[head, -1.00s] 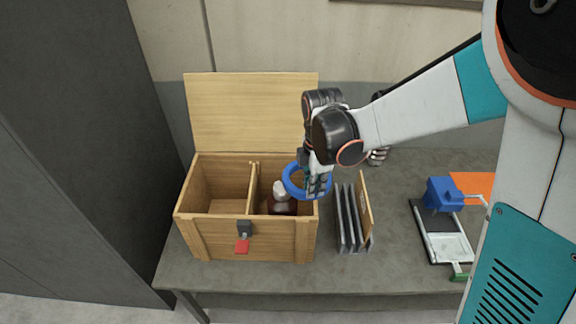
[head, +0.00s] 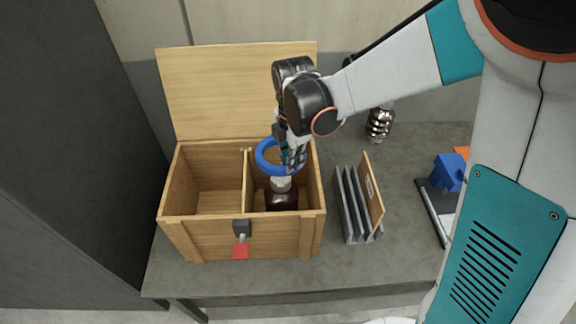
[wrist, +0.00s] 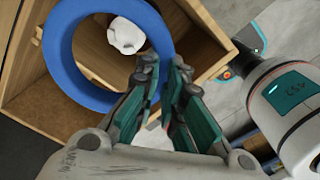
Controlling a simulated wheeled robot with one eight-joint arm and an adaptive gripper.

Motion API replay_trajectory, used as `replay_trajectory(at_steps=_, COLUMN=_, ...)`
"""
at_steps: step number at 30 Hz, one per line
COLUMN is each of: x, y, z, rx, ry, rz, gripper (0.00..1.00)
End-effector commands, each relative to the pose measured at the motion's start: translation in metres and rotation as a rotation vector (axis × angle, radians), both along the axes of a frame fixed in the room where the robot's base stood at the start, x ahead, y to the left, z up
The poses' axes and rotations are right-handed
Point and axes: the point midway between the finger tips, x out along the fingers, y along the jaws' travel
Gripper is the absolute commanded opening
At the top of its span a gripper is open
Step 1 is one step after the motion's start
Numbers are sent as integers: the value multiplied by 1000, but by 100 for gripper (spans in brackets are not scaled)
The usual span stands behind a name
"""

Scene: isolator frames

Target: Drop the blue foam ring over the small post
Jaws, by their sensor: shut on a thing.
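The blue foam ring (head: 261,161) is held above the right compartment of an open wooden box (head: 178,242). My gripper (head: 294,163) is shut on the ring's right side. In the wrist view the ring (wrist: 68,82) hangs left of the fingers (wrist: 163,80). A dark brown bottle (head: 281,201) with a white cap stands upright in the right compartment, below the ring. The cap (wrist: 126,36) shows through the ring's opening in the wrist view, off-centre toward its upper right. I cannot make out a separate small post.
The box lid (head: 235,90) stands open at the back, and a divider splits the inside. A grey rack (head: 348,215) with an upright wooden panel stands to the right. A shiny ribbed object (head: 380,122) is behind it. A blue item (head: 450,172) sits further right, partly hidden by my body.

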Motion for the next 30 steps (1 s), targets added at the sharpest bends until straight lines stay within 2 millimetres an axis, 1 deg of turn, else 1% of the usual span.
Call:
replay_trajectory(at_steps=1, x=0, y=0, z=-11, rx=0, ry=0, rz=0, gripper=0)
replay_trajectory(at_steps=4, x=0, y=0, z=-18, rx=0, ry=0, rz=0, gripper=0)
replay_trajectory(at_steps=21, x=0, y=0, z=-19, rx=0, ry=-1, rz=-1, gripper=0)
replay_trajectory(at_steps=30, x=0, y=0, z=-34, rx=0, ry=-1, rz=-1, gripper=0)
